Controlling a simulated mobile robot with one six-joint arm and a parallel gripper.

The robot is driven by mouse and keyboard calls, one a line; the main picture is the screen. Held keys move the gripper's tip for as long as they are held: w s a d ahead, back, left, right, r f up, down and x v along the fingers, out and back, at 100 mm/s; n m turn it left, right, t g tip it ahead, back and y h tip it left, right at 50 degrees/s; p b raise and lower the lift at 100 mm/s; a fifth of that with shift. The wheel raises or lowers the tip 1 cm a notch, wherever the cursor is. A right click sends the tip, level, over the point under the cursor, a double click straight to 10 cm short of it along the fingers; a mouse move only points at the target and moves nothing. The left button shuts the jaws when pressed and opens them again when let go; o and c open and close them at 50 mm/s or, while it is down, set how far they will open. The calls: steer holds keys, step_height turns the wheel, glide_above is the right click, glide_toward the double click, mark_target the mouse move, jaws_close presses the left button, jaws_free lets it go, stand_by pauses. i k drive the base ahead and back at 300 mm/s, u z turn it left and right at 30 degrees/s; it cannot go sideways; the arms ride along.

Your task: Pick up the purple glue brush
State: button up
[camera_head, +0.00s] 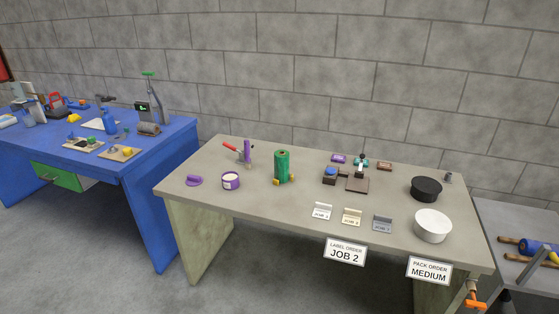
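I cannot tell for sure which thing is the purple glue brush. An upright purple piece (247,150) stands at the back left of the beige table, beside a red-handled tool (231,147); the two overlap in this view. A small flat purple piece (194,181) lies near the table's left end. Right of it stands a purple pot (231,182) with a pale top. Each is small in the picture, and no bristles can be made out. My gripper is not in view.
The beige table (280,210) also carries a green cylinder (282,165), small card holders (352,216), a black round container (426,188) and a white one (432,226). An orange fitting (475,303) hangs at its right edge. A cluttered blue bench (150,190) stands left.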

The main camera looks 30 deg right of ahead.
mark_target(247, 160)
steer(key=z, duration=0.2)
steer(key=i, duration=1.15)
steer(key=u, duration=0.65)
steer(key=i, duration=0.55)
steer(key=u, duration=0.2)
steer(key=k, duration=0.9)
steer(key=u, duration=0.05)
